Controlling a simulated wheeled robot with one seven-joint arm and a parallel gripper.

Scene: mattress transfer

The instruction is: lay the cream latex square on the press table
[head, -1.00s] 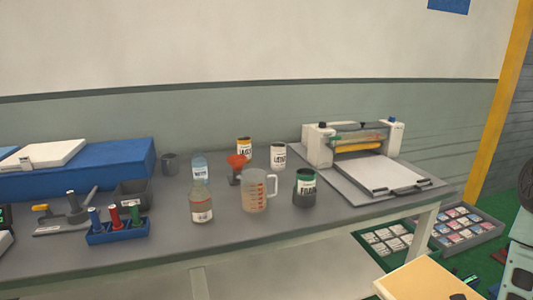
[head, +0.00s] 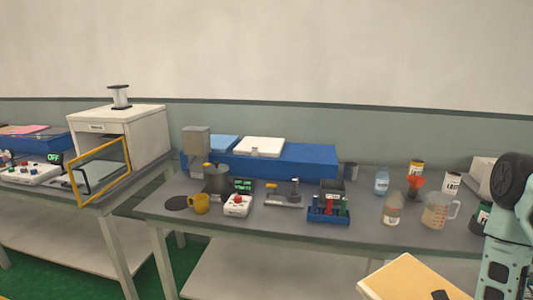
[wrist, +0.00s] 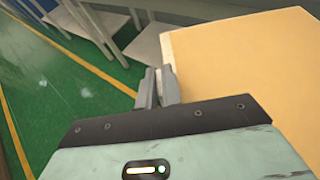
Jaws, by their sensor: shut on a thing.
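My gripper (wrist: 159,85) is shut on the edge of the cream latex square (wrist: 240,65), a flat pale-yellow sheet that fills the right of the wrist view. In the head view the square (head: 412,279) is at the bottom right, held in front of the middle bench and partly cut off by the frame. A table (head: 75,213) at the left carries a white boxy machine (head: 140,142) with an orange frame at its front. I cannot tell whether this is the press table.
The middle bench (head: 270,225) carries a blue block (head: 310,162) with flat pieces on top, a yellow mug (head: 199,204), a blue tool rack (head: 328,216), bottles and a measuring jug (head: 437,212). In the wrist view, green floor (wrist: 60,110) with yellow lines is clear at left.

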